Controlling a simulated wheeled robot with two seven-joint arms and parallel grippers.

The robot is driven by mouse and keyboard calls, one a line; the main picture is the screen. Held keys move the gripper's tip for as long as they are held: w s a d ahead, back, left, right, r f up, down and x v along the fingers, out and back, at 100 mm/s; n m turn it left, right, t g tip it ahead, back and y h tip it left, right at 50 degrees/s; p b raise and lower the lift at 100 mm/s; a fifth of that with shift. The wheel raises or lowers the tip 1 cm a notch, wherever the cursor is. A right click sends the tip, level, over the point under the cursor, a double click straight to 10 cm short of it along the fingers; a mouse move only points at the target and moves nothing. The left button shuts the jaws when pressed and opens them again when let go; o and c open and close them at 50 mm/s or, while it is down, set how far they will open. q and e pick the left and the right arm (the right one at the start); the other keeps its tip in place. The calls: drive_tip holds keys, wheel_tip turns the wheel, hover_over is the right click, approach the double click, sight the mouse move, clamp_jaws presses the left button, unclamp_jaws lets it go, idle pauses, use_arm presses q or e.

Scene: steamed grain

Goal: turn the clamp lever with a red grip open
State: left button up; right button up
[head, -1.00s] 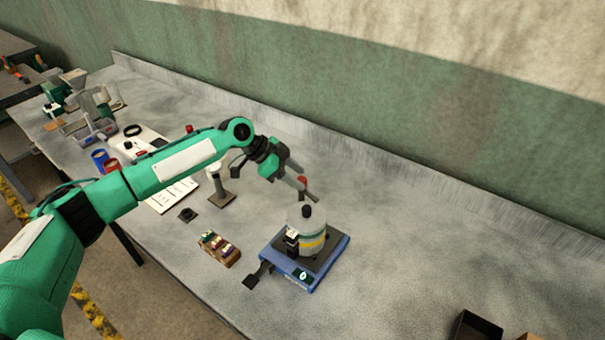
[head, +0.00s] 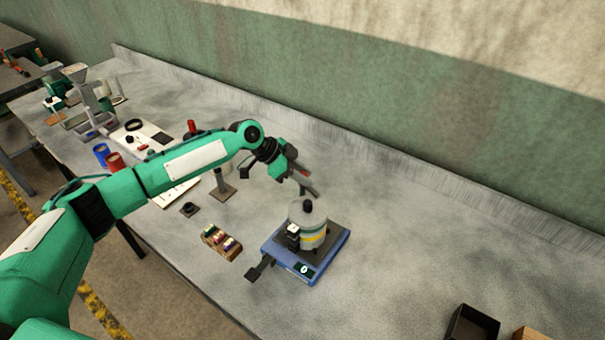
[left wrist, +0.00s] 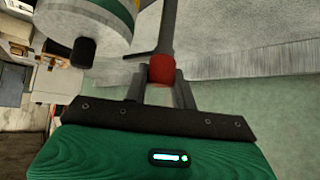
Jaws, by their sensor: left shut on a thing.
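The red grip (left wrist: 161,69) of the clamp lever is between the fingers of my left gripper (left wrist: 163,92) in the left wrist view. A grey bar (left wrist: 169,28) runs on from the grip. In the head view my left gripper (head: 304,180) is shut on the grip, above and behind the lidded grey canister (head: 313,234). My right gripper is not in view.
The canister stands on a blue scale (head: 283,263). A small box of coloured pieces (head: 221,243), a post on a square base (head: 223,191) and red and blue cups are to the left. A dark open box (head: 472,325) is at the lower right. The right of the bench is largely clear.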

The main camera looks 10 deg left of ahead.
use_arm(q)
drive_tip(key=shift+r+n+p, duration=0.15)
drive_tip(key=shift+n+p, duration=0.15)
drive_tip(key=shift+p, duration=0.1)
drive_tip(key=shift+n+t+p, duration=0.6)
drive_tip(key=shift+p, duration=0.1)
drive_tip(key=n+t+y+p, duration=0.2)
drive_tip(key=n+p, duration=0.1)
drive_tip(key=p, duration=0.1)
drive_tip(key=n+t+y+p, duration=0.1)
drive_tip(key=n+t+p, duration=0.1)
drive_tip(key=n+p, duration=0.2)
drive_tip(key=shift+d+r+y, duration=0.15)
drive_tip(key=shift+y, duration=0.25)
drive_tip(key=shift+n+t+y+p, duration=0.3)
drive_tip(key=shift+n+y+p, duration=0.3)
drive_tip(key=shift+n+p, duration=0.3)
drive_tip(key=shift+n+t+y+p, duration=0.35)
drive_tip(key=shift+n+y, duration=0.35)
drive_tip(key=shift+n, duration=0.2)
drive_tip(key=shift+f+n+y, duration=0.2)
drive_tip(key=shift+n+y, duration=0.5)
drive_tip(key=shift+n, duration=0.2)
drive_tip(key=n+y, duration=0.2)
drive_tip(key=n, duration=0.1)
drive_tip(key=shift+y, duration=0.3)
drive_tip(key=shift+n+y+b, duration=0.4)
drive_tip(key=shift+n+y, duration=0.3)
drive_tip(key=shift+n, duration=0.6)
